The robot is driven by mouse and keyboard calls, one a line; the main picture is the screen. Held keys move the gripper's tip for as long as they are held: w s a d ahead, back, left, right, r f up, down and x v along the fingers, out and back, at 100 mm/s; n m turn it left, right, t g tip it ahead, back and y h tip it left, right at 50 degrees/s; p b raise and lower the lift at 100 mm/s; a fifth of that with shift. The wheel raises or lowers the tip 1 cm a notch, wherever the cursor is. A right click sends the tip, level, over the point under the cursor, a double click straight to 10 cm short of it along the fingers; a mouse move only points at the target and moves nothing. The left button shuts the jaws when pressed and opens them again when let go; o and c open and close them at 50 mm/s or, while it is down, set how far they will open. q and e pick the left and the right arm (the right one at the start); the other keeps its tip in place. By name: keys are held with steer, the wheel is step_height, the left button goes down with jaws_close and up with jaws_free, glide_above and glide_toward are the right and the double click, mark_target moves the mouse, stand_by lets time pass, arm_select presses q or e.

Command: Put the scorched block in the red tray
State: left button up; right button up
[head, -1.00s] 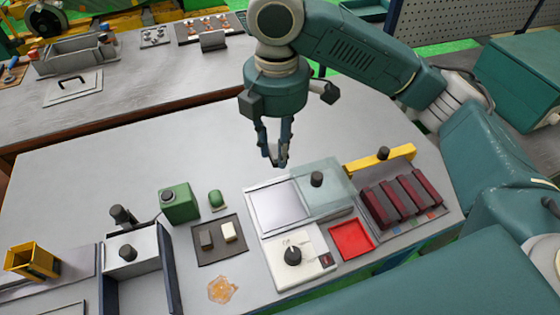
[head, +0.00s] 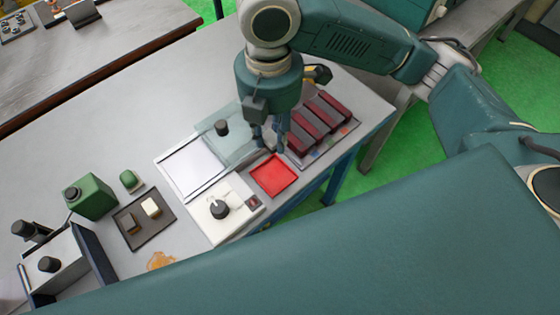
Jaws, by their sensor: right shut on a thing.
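The red tray (head: 273,176) lies flat and looks empty, to the right of the white panel with the black knob. My right gripper (head: 269,146) points down just above the tray's far edge. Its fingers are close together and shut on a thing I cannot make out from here. A brown block (head: 132,223) and a cream block (head: 151,207) sit on a dark mat (head: 147,236) at the lower left. I cannot tell whether either is scorched. My left gripper is not in view.
Several dark red blocks (head: 320,121) stand in a row right of my right gripper. A glass cover with a knob (head: 222,128), a knobbed white panel (head: 228,190) and a green box (head: 90,197) stand around.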

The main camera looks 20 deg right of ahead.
steer(key=f, duration=0.9)
steer(key=shift+d+f+p, duration=0.2)
steer(key=shift+f+p, duration=0.15)
steer(key=shift+f, duration=0.05)
steer(key=shift+a+f, duration=0.1)
steer(key=shift+f, duration=0.45)
step_height(320, 180, down, 4)
steer(key=shift+r, duration=0.1)
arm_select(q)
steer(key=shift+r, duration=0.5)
arm_select(e)
steer(key=shift+f, duration=0.2)
steer(key=o, duration=1.2)
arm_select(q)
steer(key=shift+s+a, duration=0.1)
arm_select(e)
steer(key=shift+r, duration=0.1)
